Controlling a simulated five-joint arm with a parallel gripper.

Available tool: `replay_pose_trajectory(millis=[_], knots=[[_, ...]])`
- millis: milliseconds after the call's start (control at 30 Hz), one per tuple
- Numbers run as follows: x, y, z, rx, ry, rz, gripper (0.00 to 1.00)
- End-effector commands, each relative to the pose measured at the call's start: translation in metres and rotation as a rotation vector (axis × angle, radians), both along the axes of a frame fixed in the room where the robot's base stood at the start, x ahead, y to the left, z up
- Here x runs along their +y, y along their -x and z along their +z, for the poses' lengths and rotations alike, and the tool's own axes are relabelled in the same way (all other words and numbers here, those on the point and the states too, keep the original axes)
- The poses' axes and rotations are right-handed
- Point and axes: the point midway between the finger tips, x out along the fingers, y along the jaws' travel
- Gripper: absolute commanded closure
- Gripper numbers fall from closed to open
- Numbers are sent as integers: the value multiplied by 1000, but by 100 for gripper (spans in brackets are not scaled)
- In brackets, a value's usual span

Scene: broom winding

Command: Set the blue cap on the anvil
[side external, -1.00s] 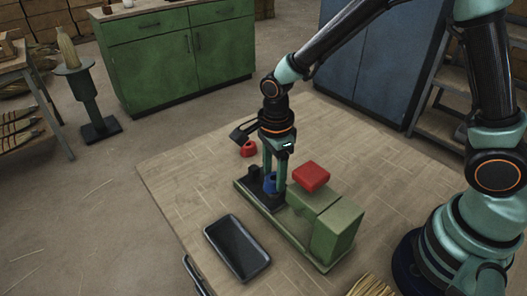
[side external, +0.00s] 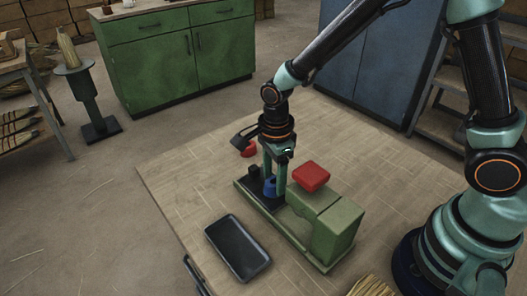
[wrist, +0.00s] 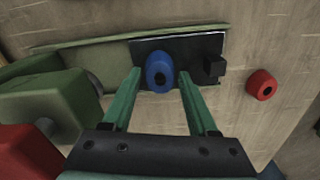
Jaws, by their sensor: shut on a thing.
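The blue cap (side external: 269,187) is between the fingers of my gripper (side external: 272,190), and it also shows in the wrist view (wrist: 159,73) as a blue ring with a dark center. My gripper is shut on it, one finger on either side, pointing down. The cap is over the dark plate (wrist: 190,46) at the end of the green machine (side external: 335,232); this plate seems to be the anvil. Whether the cap touches the plate is hard to tell. The fingers partly hide the cap in the side view.
A small black block (wrist: 214,66) stands on the plate beside the cap. A red ring-shaped cap (wrist: 262,84) lies on the table past it. A red block (side external: 311,176) tops the machine close to my fingers. A black tray (side external: 237,247) lies in front.

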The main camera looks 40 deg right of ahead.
Motion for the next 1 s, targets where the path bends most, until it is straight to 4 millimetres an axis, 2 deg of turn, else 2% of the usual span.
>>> replay_pose_trajectory(millis=[567,1000], knots=[[0,0,0,0,0,0,93],[0,0,-8,0,0,0,93]])
